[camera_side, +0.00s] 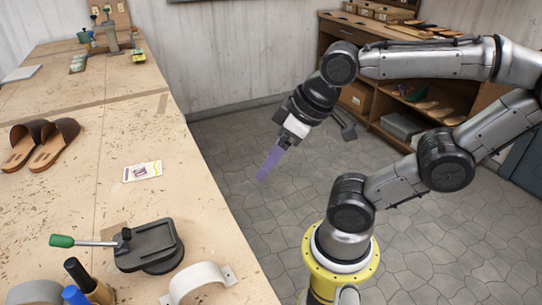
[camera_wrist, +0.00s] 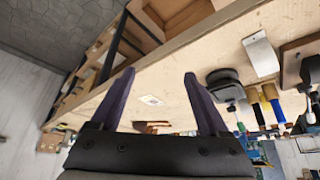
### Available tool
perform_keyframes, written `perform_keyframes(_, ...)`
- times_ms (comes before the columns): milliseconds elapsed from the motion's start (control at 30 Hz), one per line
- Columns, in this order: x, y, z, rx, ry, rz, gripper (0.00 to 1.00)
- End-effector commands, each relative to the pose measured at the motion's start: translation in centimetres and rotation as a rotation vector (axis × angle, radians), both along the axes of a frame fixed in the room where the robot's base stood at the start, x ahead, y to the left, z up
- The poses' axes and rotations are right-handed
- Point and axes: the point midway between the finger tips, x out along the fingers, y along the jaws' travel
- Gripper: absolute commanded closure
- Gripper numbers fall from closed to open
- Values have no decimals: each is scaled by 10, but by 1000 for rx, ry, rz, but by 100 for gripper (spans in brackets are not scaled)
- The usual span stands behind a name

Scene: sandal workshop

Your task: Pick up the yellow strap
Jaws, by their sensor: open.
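No strap shows a clear yellow. A curved cream strap (camera_side: 198,280) stands arched at the near right edge of the workbench in the side view. A pale strap-like piece also shows in the wrist view (camera_wrist: 262,55), at the right. A second curved, grey-beige piece (camera_side: 35,292) is cut off at the bottom left of the side view. My gripper (camera_side: 268,167) hangs over the floor, right of the bench and well away from the straps. In the wrist view its two purple fingers (camera_wrist: 159,75) are wide apart with nothing between them.
A black press with a green-handled lever (camera_side: 150,245) stands behind the cream strap. Tool handles (camera_side: 78,283) stand between the curved pieces. A card (camera_side: 143,171) and brown sandals (camera_side: 42,145) lie farther back. The bench middle is mostly clear. Shelves (camera_side: 385,100) stand at the back.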

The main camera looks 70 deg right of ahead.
Motion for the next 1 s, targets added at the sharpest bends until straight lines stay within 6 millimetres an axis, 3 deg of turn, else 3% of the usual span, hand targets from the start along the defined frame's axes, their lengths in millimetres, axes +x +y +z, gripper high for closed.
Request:
perform_keyframes(100,0,0,0,0,0,1,21)
perform_keyframes(167,0,0,0,0,0,2,15)
perform_keyframes(567,0,0,1,-1,4,4,15)
perform_keyframes(667,8,1,20,-1,-32,5,15)
perform_keyframes(833,54,11,77,0,-84,54,15)
perform_keyframes(1000,122,50,126,6,-93,181,15)
